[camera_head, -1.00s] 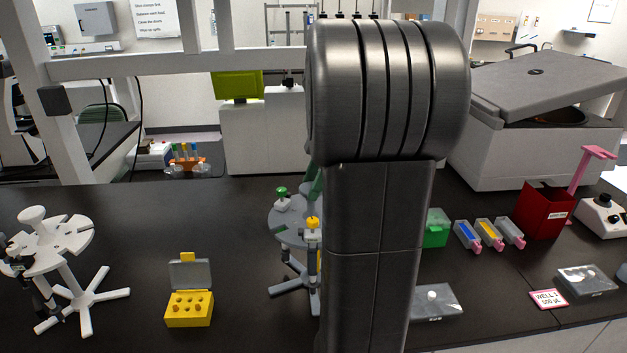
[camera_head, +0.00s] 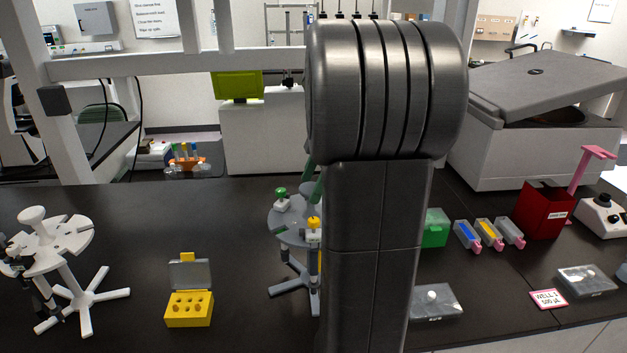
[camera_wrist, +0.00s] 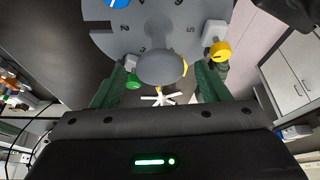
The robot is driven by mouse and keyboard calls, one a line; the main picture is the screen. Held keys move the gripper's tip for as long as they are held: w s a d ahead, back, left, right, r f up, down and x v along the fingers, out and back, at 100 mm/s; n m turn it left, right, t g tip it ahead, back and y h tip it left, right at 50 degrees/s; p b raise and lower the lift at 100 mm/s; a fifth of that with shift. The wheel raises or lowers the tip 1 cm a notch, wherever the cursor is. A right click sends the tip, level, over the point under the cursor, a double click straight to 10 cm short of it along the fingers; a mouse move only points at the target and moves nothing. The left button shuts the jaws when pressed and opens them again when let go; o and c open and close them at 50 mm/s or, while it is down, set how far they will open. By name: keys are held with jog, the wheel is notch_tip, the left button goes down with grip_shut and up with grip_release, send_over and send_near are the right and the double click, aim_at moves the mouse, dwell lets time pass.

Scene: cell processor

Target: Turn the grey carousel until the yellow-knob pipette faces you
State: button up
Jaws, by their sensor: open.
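The grey carousel (camera_head: 285,228) stands mid-bench, its right part hidden behind my arm. Its numbered disc (camera_wrist: 125,38) fills the top of the wrist view. The yellow-knob pipette (camera_head: 313,223) hangs at the disc's near right side, beside my arm; its knob (camera_wrist: 221,50) shows right of my right finger in the wrist view. A green-knob pipette (camera_head: 281,193) is at the far left of the disc. My gripper (camera_wrist: 161,72) is open, with its green fingers on either side of the carousel's round grey central knob (camera_wrist: 160,66). Contact with the knob cannot be told.
A white carousel (camera_head: 50,245) stands at the left, with a yellow tube box (camera_head: 188,315) between it and the grey one. Right of my arm are a green box (camera_head: 436,228), small coloured trays, a clear-lidded box (camera_head: 437,303) and a red bin (camera_head: 543,212).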

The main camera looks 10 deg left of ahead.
jog(key=v, duration=1.3)
jog(key=shift+d+r+b, duration=0.2)
jog(key=shift+r+b, duration=0.1)
jog(key=shift+r, duration=0.05)
jog(key=shift+w+f, duration=0.1)
jog(key=x, duration=1.3)
jog(key=shift+a+f+p, duration=0.25)
jog(key=shift+f+p, duration=0.05)
jog(key=shift+p, duration=0.05)
